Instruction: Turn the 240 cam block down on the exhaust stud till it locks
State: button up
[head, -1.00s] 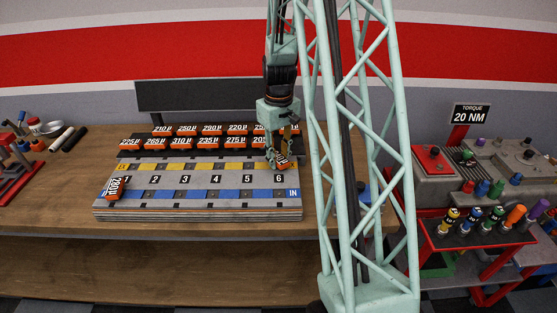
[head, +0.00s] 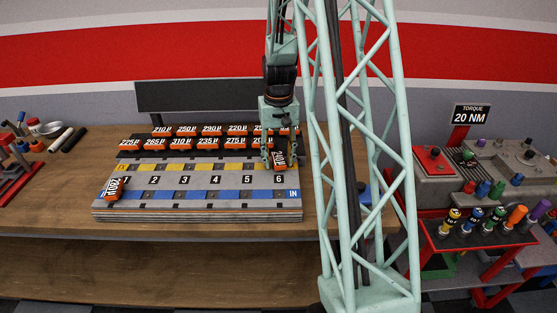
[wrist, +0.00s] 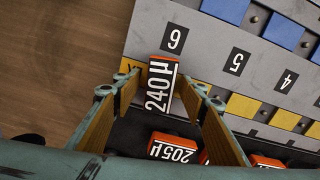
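The 240 cam block (head: 280,159), orange with a black-and-white label, sits at the exhaust end of the grey board beside number 6. In the wrist view the 240 block (wrist: 161,84) has its label running lengthwise, away from the camera. My gripper (head: 276,164) is over this block. In the wrist view my gripper (wrist: 161,80) has one finger on each side of the block, with a narrow gap at the left; contact at the right is hard to tell. The fingers look open. The exhaust stud is hidden under the block.
The 205 block (wrist: 175,147) stands close behind, in the black rack (head: 128,153) with several other orange blocks. A 280 block (head: 115,188) lies at the board's left end. Yellow pads (wrist: 243,105) and blue pads (wrist: 283,30) line the board. Bare wood lies beside it.

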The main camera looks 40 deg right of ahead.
jog(key=shift+r, duration=0.1)
notch_tip(320, 180, up, 12)
dwell(1.1)
dwell(0.4)
notch_tip(320, 180, up, 7)
jog(key=p, duration=0.4)
